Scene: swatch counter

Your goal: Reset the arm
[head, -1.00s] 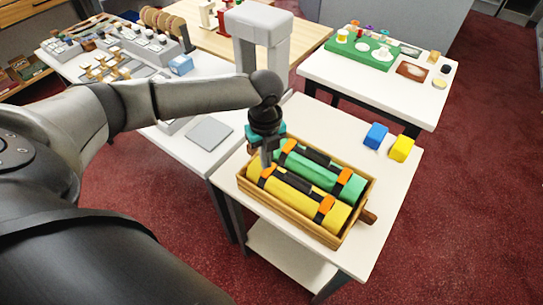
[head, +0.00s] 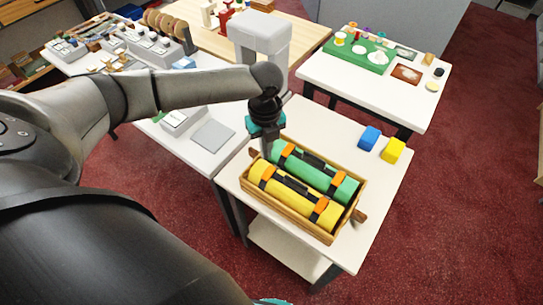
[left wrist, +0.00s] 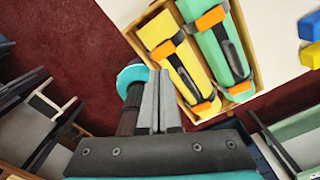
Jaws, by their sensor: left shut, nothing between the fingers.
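My left gripper (head: 266,152) is shut and empty in the head view. It hangs near the far left end of a wooden tray (head: 289,217). Its closed fingers also show in the left wrist view (left wrist: 158,100), beside the tray's end. A yellow roll (head: 284,190) and a green roll (head: 322,174) lie side by side in the tray, each with dark straps and orange pieces. Both rolls show in the left wrist view, the yellow one (left wrist: 160,30) nearer the fingers. My right gripper is not clearly in view.
The tray stands on a white table (head: 335,130). A blue block (head: 369,137) and a yellow block (head: 393,150) lie toward its far right. A grey pad (head: 213,136) lies on the table to the left. Another table holds a green board (head: 358,52). Red carpet is clear at right.

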